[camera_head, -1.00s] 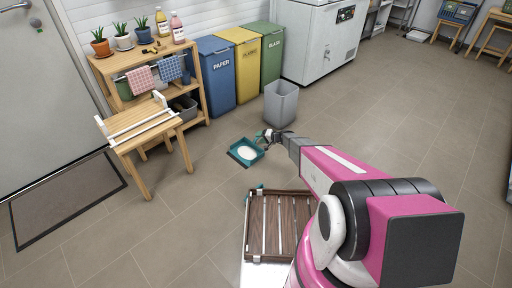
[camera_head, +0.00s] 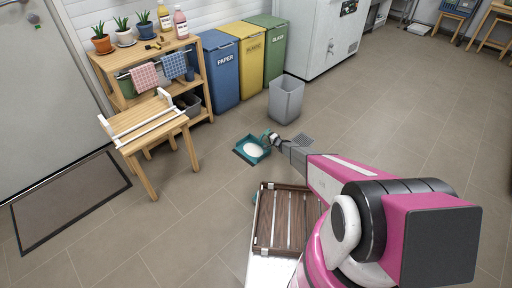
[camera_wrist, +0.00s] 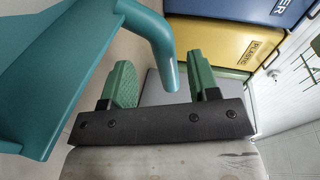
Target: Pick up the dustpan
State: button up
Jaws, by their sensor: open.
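The teal dustpan (camera_head: 240,153) lies on the tiled floor in the head view, with a white oval patch inside it. My gripper (camera_head: 270,139) is at its right side, by the handle. In the wrist view the pan (camera_wrist: 45,75) fills the left, and its curved handle (camera_wrist: 158,45) reaches down to an end between the two green fingers of my gripper (camera_wrist: 165,82). The fingers are open, with gaps showing on both sides of the handle. I cannot tell whether either finger touches it.
A grey bin (camera_head: 286,100) stands just behind the dustpan. Blue (camera_head: 220,75), yellow (camera_head: 250,60) and green (camera_head: 275,45) recycling bins line the wall. A wooden slatted piece (camera_head: 270,225) lies in front, near my arm. A small wooden table (camera_head: 145,120) stands left. Floor between is clear.

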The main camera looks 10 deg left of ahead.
jog(key=x, duration=0.5)
jog(key=shift+w+a+r, duration=0.15)
jog(key=shift+w+a, duration=0.1)
jog(key=c, duration=1)
